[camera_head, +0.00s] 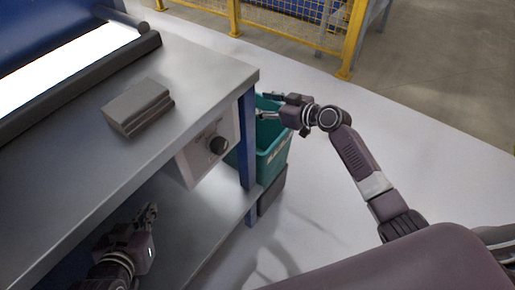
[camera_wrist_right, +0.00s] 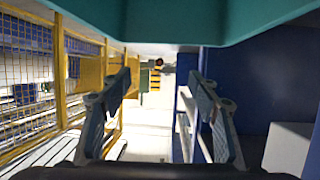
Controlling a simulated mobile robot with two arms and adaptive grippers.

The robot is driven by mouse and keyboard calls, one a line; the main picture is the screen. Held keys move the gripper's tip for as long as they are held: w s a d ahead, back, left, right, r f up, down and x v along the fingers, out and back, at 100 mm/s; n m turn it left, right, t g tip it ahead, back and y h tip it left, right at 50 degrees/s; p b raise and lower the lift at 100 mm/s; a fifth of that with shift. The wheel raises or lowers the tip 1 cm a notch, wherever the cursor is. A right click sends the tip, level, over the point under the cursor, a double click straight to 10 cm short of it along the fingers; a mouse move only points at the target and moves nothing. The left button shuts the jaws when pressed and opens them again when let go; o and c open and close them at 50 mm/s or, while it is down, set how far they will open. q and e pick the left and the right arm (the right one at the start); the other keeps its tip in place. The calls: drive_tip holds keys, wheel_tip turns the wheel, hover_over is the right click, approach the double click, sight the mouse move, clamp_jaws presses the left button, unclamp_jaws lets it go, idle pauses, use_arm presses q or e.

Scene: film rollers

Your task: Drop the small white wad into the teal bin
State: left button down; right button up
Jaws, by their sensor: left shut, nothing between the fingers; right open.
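The teal bin (camera_head: 272,150) stands on the floor past the right end of the workbench, partly hidden by the bench leg. A teal surface, likely the bin, also fills the top of the right wrist view (camera_wrist_right: 180,22). My right gripper (camera_head: 266,106) is over the bin's upper part, with its fingers spread. In the right wrist view its two fingers (camera_wrist_right: 160,82) are apart with nothing seen between them. My left gripper (camera_head: 151,213) is low by the bench's lower shelf, shut and empty. I cannot see the small white wad in either view.
The grey workbench (camera_head: 200,75) carries a grey block (camera_head: 138,106) and a bright light panel (camera_head: 65,65). A blue leg (camera_head: 247,140) stands close to the bin. Yellow fencing (camera_head: 357,35) is behind; floor at right is clear.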

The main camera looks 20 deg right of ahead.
drive_tip(key=v, duration=1.2)
drive_tip(key=shift+f, duration=0.1)
